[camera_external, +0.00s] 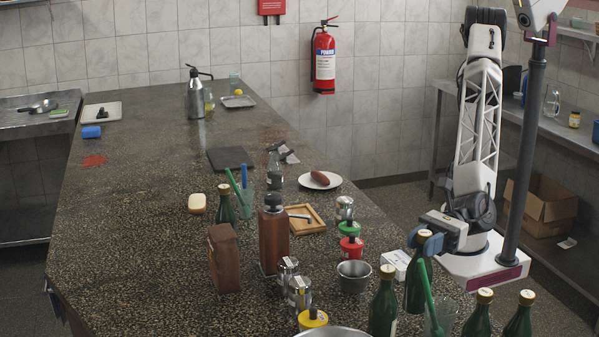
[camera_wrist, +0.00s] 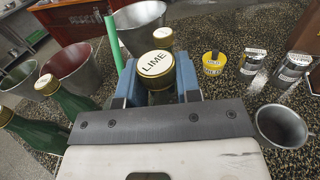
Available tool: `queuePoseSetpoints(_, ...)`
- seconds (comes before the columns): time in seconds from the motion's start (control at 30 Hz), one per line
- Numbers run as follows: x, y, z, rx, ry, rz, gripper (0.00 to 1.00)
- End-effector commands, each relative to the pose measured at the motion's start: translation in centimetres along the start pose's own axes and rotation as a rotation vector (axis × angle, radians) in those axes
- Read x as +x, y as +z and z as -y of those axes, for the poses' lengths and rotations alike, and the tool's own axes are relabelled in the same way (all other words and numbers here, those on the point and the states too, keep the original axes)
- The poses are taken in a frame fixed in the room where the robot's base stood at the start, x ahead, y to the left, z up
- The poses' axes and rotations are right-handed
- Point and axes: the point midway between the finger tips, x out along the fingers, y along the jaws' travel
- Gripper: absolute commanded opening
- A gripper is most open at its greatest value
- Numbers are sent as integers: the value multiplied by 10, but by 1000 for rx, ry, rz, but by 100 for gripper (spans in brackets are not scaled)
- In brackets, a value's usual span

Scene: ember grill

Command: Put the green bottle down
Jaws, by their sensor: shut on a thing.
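My gripper (camera_external: 423,241) is shut on a green bottle (camera_external: 414,288) near the right edge of the counter. In the wrist view the bottle's pale cap (camera_wrist: 156,65), marked LIME, sits between the blue fingers of my gripper (camera_wrist: 159,88). The bottle looks about upright. Its lower end is partly behind a glass with a green straw, and I cannot tell whether it touches the counter.
Other green bottles stand close by, one to the left (camera_external: 383,306) and two to the right (camera_external: 478,316) (camera_external: 518,318). A glass (camera_external: 441,316) is just in front. The counter's left middle (camera_external: 130,230) is clear.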

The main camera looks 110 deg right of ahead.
Motion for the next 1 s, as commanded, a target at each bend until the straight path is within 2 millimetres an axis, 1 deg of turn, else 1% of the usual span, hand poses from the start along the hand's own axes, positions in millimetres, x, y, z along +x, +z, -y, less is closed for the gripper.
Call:
queuePoseSetpoints(0.17, 0, -13, 0, 0, 0, 1, 0)
queuePoseSetpoints(0.3, 0, -27, 0, -1, 0, 0, 0)
queuePoseSetpoints(0.4, 0, -32, 0, 0, 0, 1, 0)
queuePoseSetpoints(0.87, 0, -36, 0, 0, 0, 1, 0)
queuePoseSetpoints(0.9, 0, -37, 0, 0, 0, 0, 35)
queuePoseSetpoints(0.97, 0, -37, 0, 0, 0, 0, 44)
queuePoseSetpoints(1.0, 0, -37, 0, 0, 0, 0, 50)
